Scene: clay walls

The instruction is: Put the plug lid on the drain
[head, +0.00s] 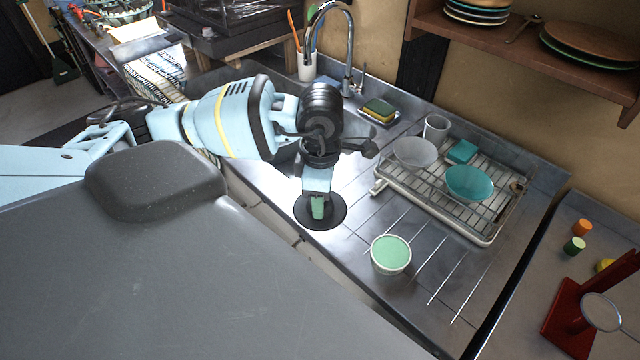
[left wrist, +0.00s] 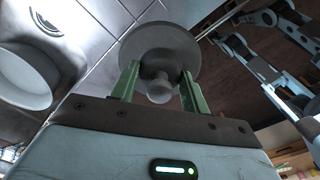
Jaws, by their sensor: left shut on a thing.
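The plug lid (head: 338,216), a dark round disc, hangs at my left gripper (head: 318,207) over the front part of the steel counter. In the left wrist view the lid (left wrist: 170,40) is a grey disc with a round knob between the two green fingers (left wrist: 158,90). My left gripper is shut on its knob. A small slotted round fitting, possibly the drain (left wrist: 45,22), shows at the upper left of the wrist view, apart from the lid. In the head view my left arm hides most of the sink, and I cannot make out the drain there. My right gripper is not in view.
A white cup with a green top (head: 390,254) stands just right of the lid. A dish rack (head: 470,225) with bowls is farther right. The faucet (head: 349,45) and sponges (head: 379,109) are behind. Bare counter (head: 430,290) lies at the front right.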

